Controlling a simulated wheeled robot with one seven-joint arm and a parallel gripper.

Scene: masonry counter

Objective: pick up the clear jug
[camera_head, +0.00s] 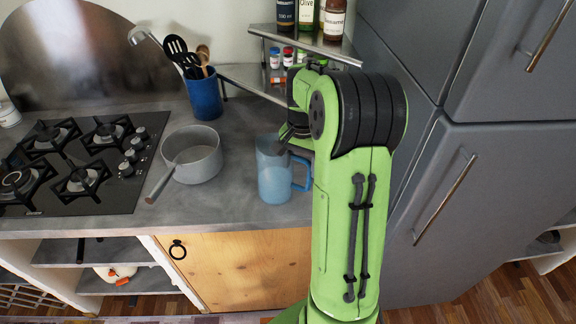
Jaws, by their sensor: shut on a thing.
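The clear jug (273,176) is a bluish see-through jug with a handle on its right side. It stands upright at the front edge of the grey counter (240,203), just right of the saucepan. My gripper (288,143) reaches down at the jug's upper right rim and is shut on the jug. The fingertips are partly hidden behind my own green arm, so the exact grip on the rim is hard to see. I cannot tell whether the jug's base touches the counter.
A grey saucepan (194,157) stands left of the jug, its handle pointing front left. A black gas hob (82,163) lies further left. A blue utensil holder (204,97) stands behind. A metal shelf (304,45) with bottles and jars is behind my arm. A grey fridge (460,200) stands right.

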